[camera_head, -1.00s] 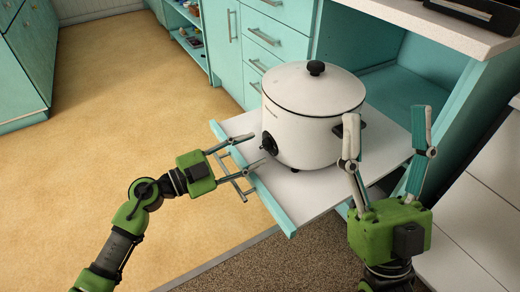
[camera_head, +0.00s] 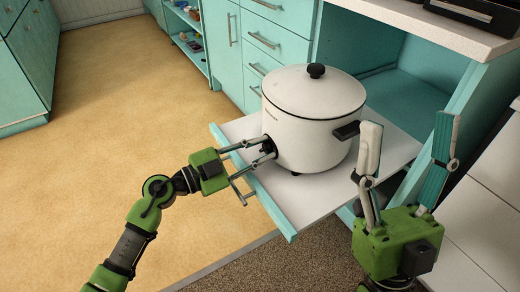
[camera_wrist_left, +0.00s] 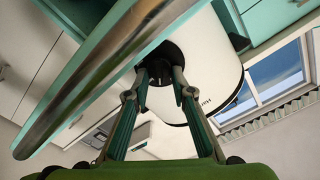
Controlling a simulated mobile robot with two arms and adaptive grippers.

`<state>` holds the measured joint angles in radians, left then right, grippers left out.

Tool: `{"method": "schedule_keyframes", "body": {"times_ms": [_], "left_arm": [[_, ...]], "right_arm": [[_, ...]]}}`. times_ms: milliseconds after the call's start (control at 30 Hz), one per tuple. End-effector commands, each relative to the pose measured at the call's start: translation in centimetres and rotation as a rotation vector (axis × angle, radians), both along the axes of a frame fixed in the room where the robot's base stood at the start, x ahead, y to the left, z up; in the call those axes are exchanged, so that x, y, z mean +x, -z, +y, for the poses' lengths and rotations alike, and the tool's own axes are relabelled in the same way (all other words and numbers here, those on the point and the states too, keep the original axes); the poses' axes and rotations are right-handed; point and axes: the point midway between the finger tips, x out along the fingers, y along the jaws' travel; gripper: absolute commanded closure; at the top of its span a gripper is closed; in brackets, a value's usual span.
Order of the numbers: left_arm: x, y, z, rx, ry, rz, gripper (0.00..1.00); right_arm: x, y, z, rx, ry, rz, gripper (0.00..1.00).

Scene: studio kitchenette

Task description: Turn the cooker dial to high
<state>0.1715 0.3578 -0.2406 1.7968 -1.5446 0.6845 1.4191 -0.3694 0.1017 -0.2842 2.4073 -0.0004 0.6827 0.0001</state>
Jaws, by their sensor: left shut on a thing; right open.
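The cooker (camera_head: 312,110) is a white pot with a lid and a black knob on top. It stands on a pulled-out white shelf (camera_head: 325,196) with a teal front edge. Its black dial (camera_head: 267,146) is on the side facing my left arm and is partly hidden by the fingers. My left gripper (camera_head: 266,149) is at the dial, shut on it. The dial's marks cannot be read. My right gripper (camera_head: 408,140) is open and empty, right of the cooker.
The shelf's teal front edge (camera_head: 262,196) runs just beside my left gripper. Teal drawers (camera_head: 275,38) stand behind, and a pale counter (camera_head: 440,25) overhangs the open cabinet at the back right. The floor (camera_head: 130,100) at left is clear.

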Motion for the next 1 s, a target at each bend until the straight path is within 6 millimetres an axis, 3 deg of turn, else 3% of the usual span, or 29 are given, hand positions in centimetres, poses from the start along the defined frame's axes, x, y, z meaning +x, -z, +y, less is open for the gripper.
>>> {"method": "schedule_keyframes", "body": {"times_ms": [267, 600, 800, 1000], "left_arm": [[-0.1, -0.1, 0.0, 0.042, 0.000, -0.055, 0.99], [-0.2, 0.1, -0.1, 0.166, 0.000, -0.223, 0.99], [-0.3, 0.4, -0.2, 0.250, 0.000, -0.339, 0.99], [-0.4, 0.6, -0.2, 0.315, 0.000, -0.429, 0.99]], "right_arm": [[3.5, 1.5, 0.7, -0.054, 0.010, 0.178, 0.38], [9.7, 7.6, 1.6, -0.173, 0.031, 0.577, 0.38], [11.3, 11.1, 1.6, -0.221, 0.040, 0.749, 0.38], [11.9, 13.1, 1.5, -0.245, 0.044, 0.837, 0.38]]}}
